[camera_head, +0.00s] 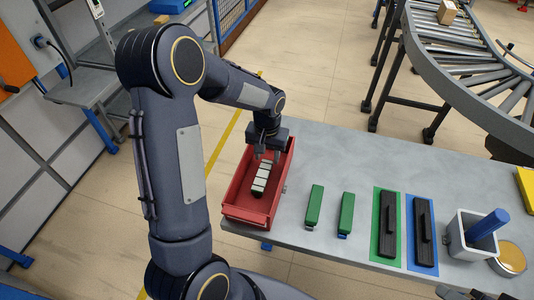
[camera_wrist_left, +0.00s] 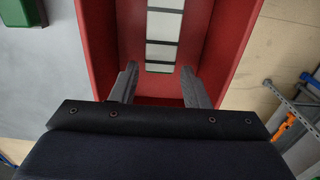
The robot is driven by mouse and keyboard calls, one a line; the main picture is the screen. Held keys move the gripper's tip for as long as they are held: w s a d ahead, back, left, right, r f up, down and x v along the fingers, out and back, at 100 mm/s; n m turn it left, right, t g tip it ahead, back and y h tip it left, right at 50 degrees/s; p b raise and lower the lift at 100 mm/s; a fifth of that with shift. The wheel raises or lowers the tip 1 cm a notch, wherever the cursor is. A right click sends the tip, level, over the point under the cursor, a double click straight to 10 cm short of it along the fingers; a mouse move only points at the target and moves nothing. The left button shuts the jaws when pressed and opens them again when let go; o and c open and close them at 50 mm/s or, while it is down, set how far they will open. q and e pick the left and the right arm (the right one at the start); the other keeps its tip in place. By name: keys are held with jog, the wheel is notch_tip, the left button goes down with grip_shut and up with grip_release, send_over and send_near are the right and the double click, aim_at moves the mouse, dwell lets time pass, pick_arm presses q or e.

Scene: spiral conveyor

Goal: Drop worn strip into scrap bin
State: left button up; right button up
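The worn strip (camera_head: 261,176), with pale blocks and dark bands, lies inside the red scrap bin (camera_head: 244,212) at the near-left end of the table. My left gripper (camera_head: 267,157) is over the far part of the bin, pointing down. In the left wrist view its two fingers are spread apart with nothing gripped, and the strip (camera_wrist_left: 164,25) lies beyond the fingertips against the red bin (camera_wrist_left: 228,45). The strip's near end is close to the fingertips. A grey piece at the bottom edge of the head view may be my right gripper (camera_head: 472,294), mostly cut off.
On the grey table (camera_head: 335,160) are two green blocks (camera_head: 314,205) (camera_head: 347,213), and dark strips on green (camera_head: 387,223) and blue (camera_head: 422,230) mats. A grey container (camera_head: 459,240) holds a blue-handled item (camera_head: 488,223). A roller conveyor (camera_head: 470,75) stands behind.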

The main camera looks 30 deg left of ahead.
pick_arm(q)
jog(key=shift+o, duration=0.7)
jog(key=shift+r, duration=0.3)
jog(key=shift+r+p, duration=0.6)
jog(key=shift+p, duration=0.2)
notch_tip(320, 180, up, 11)
jog(key=b, duration=0.1)
jog(key=s+d+r+t+h, duration=0.1)
jog(key=s+d+t+h, duration=0.1)
jog(key=s, duration=0.9)
jog(key=s+d+r+m+t+h, duration=0.1)
jog(key=s+d+t, duration=0.2)
jog(key=s, duration=0.8)
jog(key=shift+d+r+t+h, duration=0.3)
jog(key=shift+d+r+h, duration=0.1)
jog(key=shift+d, duration=0.75)
jog(key=shift+s, duration=0.1)
